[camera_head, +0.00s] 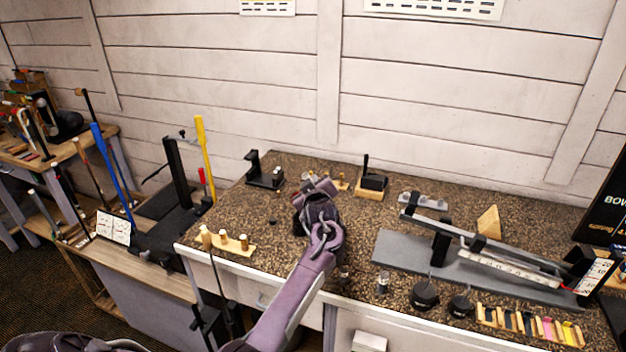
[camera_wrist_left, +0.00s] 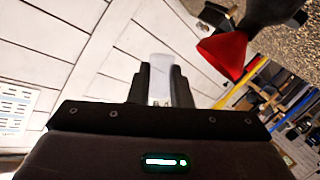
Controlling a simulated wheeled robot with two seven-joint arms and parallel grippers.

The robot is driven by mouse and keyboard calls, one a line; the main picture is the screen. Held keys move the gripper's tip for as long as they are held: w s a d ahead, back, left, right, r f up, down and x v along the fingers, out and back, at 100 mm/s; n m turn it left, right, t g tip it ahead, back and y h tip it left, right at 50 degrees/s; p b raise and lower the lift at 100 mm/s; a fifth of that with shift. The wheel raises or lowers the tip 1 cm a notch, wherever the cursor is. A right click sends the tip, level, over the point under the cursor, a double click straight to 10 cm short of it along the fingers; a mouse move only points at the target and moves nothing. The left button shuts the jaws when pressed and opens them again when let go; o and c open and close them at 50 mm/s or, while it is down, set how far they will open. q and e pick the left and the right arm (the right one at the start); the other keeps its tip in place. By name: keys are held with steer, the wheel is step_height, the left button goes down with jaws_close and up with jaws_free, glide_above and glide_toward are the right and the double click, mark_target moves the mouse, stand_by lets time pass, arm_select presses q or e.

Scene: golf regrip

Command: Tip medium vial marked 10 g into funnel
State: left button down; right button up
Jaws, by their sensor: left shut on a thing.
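My left gripper (camera_head: 318,187) is over the middle of the dark speckled bench in the head view. In the left wrist view its two black fingers (camera_wrist_left: 160,88) are shut on a pale, whitish vial (camera_wrist_left: 160,66). The vial's far end sticks out past the fingertips, and no marking on it can be read. A red funnel (camera_wrist_left: 224,52) shows right of the vial, apart from it, with a black body behind it. My right gripper is not in view.
A black stand (camera_head: 265,172) is at the bench's back left and a black block on wood (camera_head: 372,183) at the back. A wooden peg strip (camera_head: 228,243) lies at the front left. A grey scale base (camera_head: 450,268) fills the right. A small clear jar (camera_head: 383,282) stands in front.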

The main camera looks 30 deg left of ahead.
arm_select(q)
steer(key=shift+r+m+p, duration=0.3)
steer(key=shift+r, duration=0.05)
steer(key=w+d+m, duration=0.1)
steer(key=w+d+m+g+y+b, duration=0.1)
steer(key=m, duration=0.1)
steer(key=w+d+m, duration=0.1)
steer(key=w+d, duration=0.1)
steer(key=shift+d+f+m+b, duration=0.1)
steer(key=shift+f+m+b, duration=0.2)
steer(key=shift+f+m, duration=0.1)
stand_by(0.4)
